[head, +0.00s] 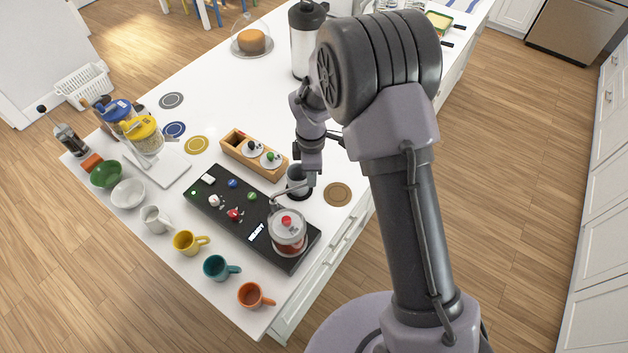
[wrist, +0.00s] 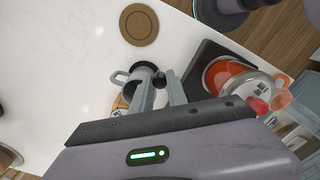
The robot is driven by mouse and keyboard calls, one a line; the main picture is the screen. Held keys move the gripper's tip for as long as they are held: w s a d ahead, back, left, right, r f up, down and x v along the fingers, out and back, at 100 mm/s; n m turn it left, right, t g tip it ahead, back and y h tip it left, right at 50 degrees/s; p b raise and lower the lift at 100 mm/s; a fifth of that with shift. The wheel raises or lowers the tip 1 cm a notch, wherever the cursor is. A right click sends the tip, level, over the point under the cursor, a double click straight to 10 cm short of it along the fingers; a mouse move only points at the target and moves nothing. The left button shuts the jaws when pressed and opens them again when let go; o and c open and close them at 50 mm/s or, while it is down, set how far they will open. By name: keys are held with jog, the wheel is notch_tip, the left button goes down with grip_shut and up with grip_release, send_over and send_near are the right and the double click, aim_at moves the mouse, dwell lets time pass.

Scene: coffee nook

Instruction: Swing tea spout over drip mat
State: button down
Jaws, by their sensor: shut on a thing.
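The glass tea jar (head: 288,230) with a red knob stands on the near right end of the black station (head: 212,208). It shows in the wrist view (wrist: 222,74) with orange-red contents. The thin grey tea spout (head: 284,193) reaches from beside the jar towards my gripper (head: 309,179). In the wrist view my gripper (wrist: 160,80) is shut around its small dark knob (wrist: 159,77); the fingers hide much of the spout. A round black mat, probably the drip mat (wrist: 144,66), lies beside the station under a grey mug (wrist: 122,79). Whether the spout is over it, I cannot tell.
A brown round coaster (head: 338,194) lies close to the right of my gripper. A wooden box (head: 252,155) stands behind it. Several mugs, including an orange one (head: 252,295), line the counter's left edge. A tall flask (head: 306,40) stands at the back.

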jog(key=w+n, duration=0.1)
jog(key=w+a+n, duration=0.1)
jog(key=w+n+p, duration=0.1)
jog(key=shift+w+a, duration=0.1)
jog(key=shift+a, duration=0.25)
jog(key=shift+w+a+n+p, duration=0.2)
jog(key=shift+w+a+n, duration=0.35)
jog(key=shift+n, duration=0.4)
jog(key=shift+w+a+n+p, duration=0.2)
jog(key=shift+w+a+n, duration=0.35)
jog(key=shift+n, duration=0.4)
jog(key=c, duration=1.3)
grip_release()
jog(key=shift+a, duration=0.1)
notch_tip(320, 180, up, 18)
jog(key=p, duration=0.1)
jog(key=shift+f, duration=0.25)
